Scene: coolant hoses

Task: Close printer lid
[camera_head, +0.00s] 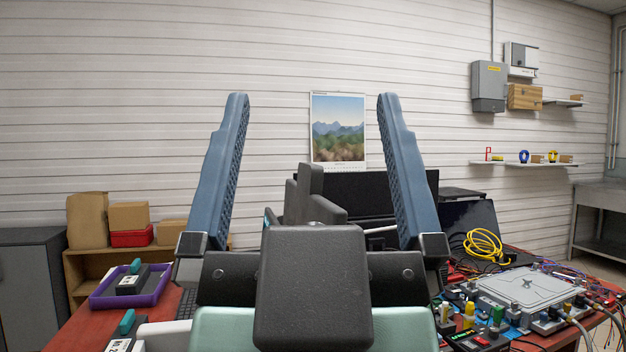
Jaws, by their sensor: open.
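My gripper (313,97) is in the middle of the head view, with its two blue fingers spread wide apart and pointing up. Nothing is held between them. Beyond it stands a black panel or box (366,197) on the table, partly hidden by the right finger and the gripper body. It may be the printer with its lid raised, but I cannot tell for sure. A lighter bar shows low on its front. The gripper appears apart from it.
The red table (72,326) carries a purple tray (103,299) at left. At right are a dark laptop (468,216), a coiled yellow cable (483,246), a grey lidded box (531,290) and loose hoses and wires. A calendar (338,129) hangs on the wall behind.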

